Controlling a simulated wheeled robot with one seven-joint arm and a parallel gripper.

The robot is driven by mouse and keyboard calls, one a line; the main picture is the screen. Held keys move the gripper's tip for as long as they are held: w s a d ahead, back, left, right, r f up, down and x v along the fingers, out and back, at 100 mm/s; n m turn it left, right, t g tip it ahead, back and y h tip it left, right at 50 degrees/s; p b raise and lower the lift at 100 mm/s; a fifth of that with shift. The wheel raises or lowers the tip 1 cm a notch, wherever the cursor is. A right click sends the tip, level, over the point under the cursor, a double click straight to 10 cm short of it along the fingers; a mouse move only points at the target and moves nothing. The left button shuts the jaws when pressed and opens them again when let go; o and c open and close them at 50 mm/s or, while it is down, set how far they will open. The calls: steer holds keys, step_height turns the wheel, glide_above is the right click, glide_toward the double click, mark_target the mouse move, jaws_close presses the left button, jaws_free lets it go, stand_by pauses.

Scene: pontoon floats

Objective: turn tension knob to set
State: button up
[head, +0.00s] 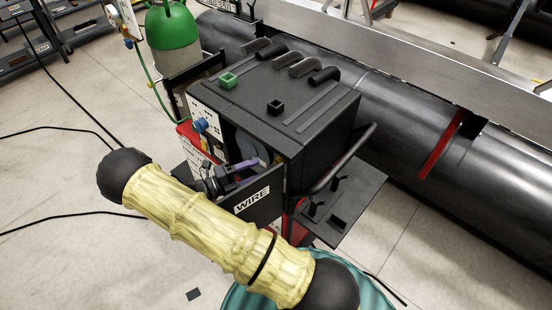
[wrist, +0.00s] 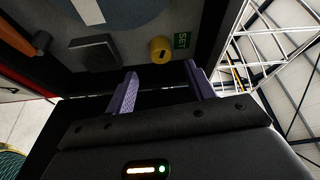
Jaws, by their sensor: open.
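The tension knob (wrist: 160,49) is a small yellow cylinder with a dark slot-like mark on its face. A green label reading SET (wrist: 182,40) sits just right of it on the dark panel. My gripper (wrist: 161,72) is open, its two purple fingers pointing toward the panel. The knob lies beyond the fingertips, roughly between them in the picture; I see no contact. In the head view my gripper (head: 246,170) is at the open side of the black welding machine (head: 290,90), and the knob is hidden there.
A dark block (wrist: 95,54) and an orange handle (wrist: 41,42) are left of the knob. A door marked WIRE (head: 252,201) hangs open near my gripper.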

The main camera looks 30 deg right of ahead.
mark_target(277, 162)
steer(key=d, duration=0.2)
steer(key=d+p, duration=0.1)
steer(key=d, duration=0.2)
steer(key=d+p, duration=0.1)
steer(key=d, duration=0.2)
steer(key=shift+s+d+r, duration=0.1)
steer(key=shift+s+d, duration=0.05)
steer(key=shift+s, duration=0.1)
steer(key=c, duration=1)
